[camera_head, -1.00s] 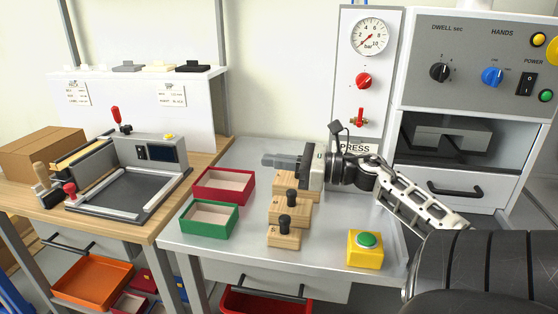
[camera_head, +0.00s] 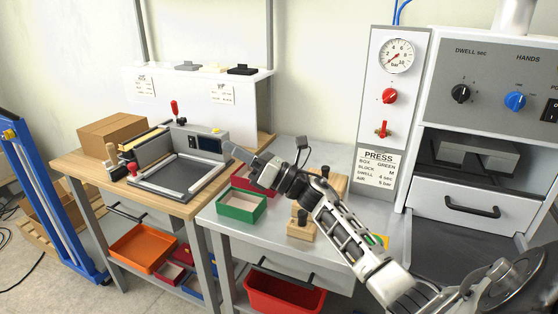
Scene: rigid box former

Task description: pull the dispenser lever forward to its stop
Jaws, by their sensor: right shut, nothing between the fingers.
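A grey machine (camera_head: 205,150) with a small screen stands on the wooden table at the left. An upright lever with a red grip (camera_head: 174,107) rises at its back; I take this as the dispenser lever. A smaller red knob (camera_head: 132,167) sits at the machine's left front corner. My right gripper (camera_head: 238,153) is shut and empty, just right of the machine's screen end, pointing left toward it. It is apart from the red-gripped lever. Whether its tips touch the machine's side cannot be told. My left gripper is not in view.
A green box (camera_head: 241,217) and a partly hidden red box (camera_head: 242,183) lie below my right gripper on the metal table (camera_head: 225,226). Wooden blocks with black knobs (camera_head: 300,232) stand behind my arm. A brown carton (camera_head: 112,131) is left of the machine. The press (camera_head: 470,135) stands at right.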

